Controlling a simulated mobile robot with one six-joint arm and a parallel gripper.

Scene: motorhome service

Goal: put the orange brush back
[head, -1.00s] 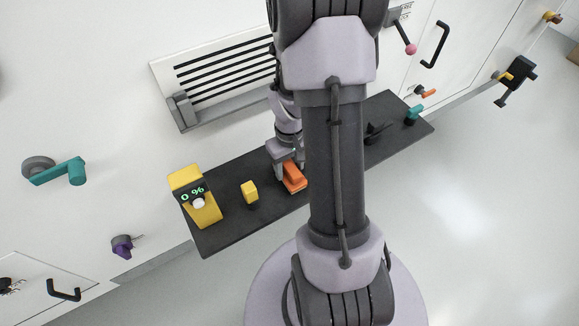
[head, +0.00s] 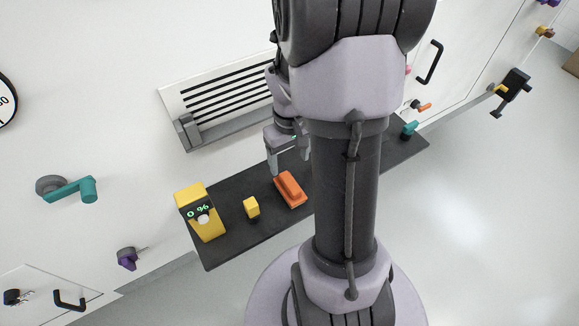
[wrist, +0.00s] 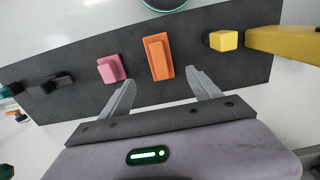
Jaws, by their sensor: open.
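The orange brush (head: 290,190) lies on a dark shelf (head: 240,243), to the right of a small yellow block. In the wrist view the brush (wrist: 158,58) is an orange base with a raised orange grip, lying flat between a pink block and the yellow block. My gripper (head: 290,164) is open and empty, a little above and behind the brush in the head view. In the wrist view my gripper's fingertips (wrist: 160,79) are spread on either side of the brush's near end, apart from it.
The small yellow block (head: 251,207) and a yellow device reading 0 % (head: 207,225) stand left of the brush. The wrist view shows the pink block (wrist: 110,68) and dark items on the shelf. A slatted vent (head: 225,100) is on the wall.

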